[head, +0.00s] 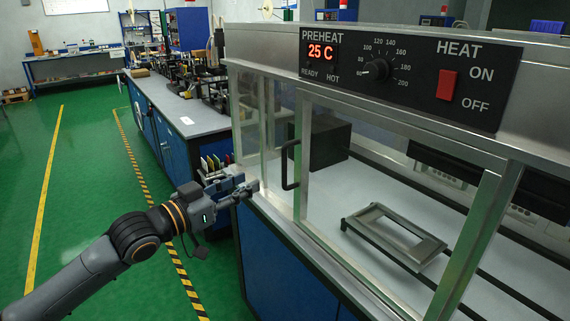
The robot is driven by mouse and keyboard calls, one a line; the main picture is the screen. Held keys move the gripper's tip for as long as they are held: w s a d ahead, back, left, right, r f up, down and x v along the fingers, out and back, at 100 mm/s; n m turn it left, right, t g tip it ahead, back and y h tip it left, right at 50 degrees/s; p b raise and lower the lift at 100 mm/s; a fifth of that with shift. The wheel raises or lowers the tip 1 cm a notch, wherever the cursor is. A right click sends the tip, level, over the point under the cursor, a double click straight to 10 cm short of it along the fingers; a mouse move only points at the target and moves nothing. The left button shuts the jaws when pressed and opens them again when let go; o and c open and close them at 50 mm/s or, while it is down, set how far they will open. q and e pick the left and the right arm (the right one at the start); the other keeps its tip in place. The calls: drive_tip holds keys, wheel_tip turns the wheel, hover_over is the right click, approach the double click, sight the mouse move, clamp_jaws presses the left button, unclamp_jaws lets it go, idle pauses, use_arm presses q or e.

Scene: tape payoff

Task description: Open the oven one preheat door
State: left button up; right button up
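The oven's preheat door is a large glass panel in a metal frame (302,165) under the PREHEAT panel. A black bar handle (286,165) stands upright on the left edge of that frame. I cannot tell whether the door is fully closed. My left gripper (250,188) is left of the handle and slightly lower, apart from it in the picture, near the oven's front edge. Its fingers point right, and nothing shows held in them. Their gap is too small to read. My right gripper is not in view.
The control panel (410,72) reads 25 C and has a dial and a red switch (447,84). Inside the oven are a metal frame fixture (362,222) and a black box (322,140). A workbench (190,122) runs behind; green floor is clear at left.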

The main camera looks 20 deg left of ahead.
sight(283, 164)
use_arm(q)
drive_tip(key=p+x, duration=0.2)
drive_tip(key=x, duration=1.1)
drive_tip(key=shift+w+p, duration=0.3)
drive_tip(key=shift+p, duration=0.1)
drive_tip(key=shift+f, duration=0.1)
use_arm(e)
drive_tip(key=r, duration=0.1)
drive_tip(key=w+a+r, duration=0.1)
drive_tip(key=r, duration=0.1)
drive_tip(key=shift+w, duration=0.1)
use_arm(q)
drive_tip(key=c, duration=0.7)
clamp_jaws()
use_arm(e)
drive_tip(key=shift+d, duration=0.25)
